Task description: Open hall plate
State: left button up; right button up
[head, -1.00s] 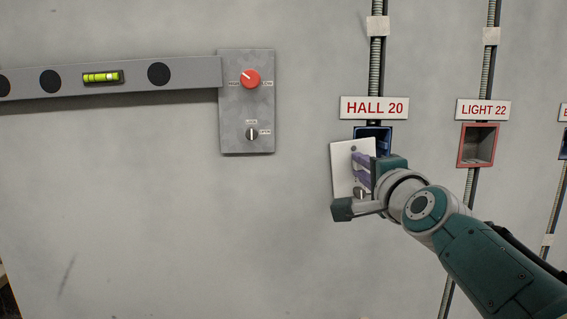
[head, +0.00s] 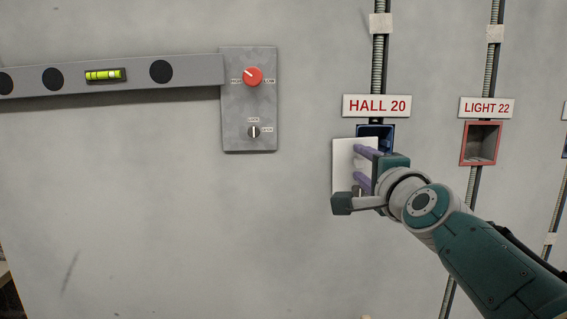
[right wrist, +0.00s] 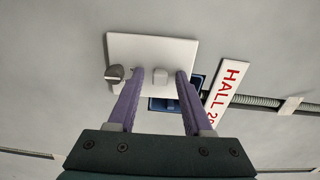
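The white hall plate (head: 343,160) is below the HALL 20 sign (head: 377,106), offset down and left of the blue wall box (head: 376,131). Part of the box's opening shows above and right of it. My right gripper (head: 363,166) is at the plate's face. In the right wrist view the plate (right wrist: 130,47) carries a pale knob (right wrist: 160,76) and a darker grey knob (right wrist: 115,73). The purple fingers (right wrist: 161,82) stand apart on either side of the pale knob with gaps, so the gripper is open. My left gripper is not in view.
A grey panel (head: 237,109) with a red dial (head: 253,76) and a spirit level (head: 190,72) are on the wall to the left. A red box (head: 480,143) under the LIGHT 22 sign (head: 487,107) is to the right. Vertical conduits (head: 378,63) run above.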

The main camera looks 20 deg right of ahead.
jog(key=shift+s+a+p, duration=0.15)
jog(key=shift+s+p, duration=0.15)
jog(key=shift+s, duration=0.25)
jog(key=p+v, duration=0.1)
jog(key=v, duration=0.7)
jog(key=shift+s, duration=0.4)
jog(key=shift+a, duration=0.1)
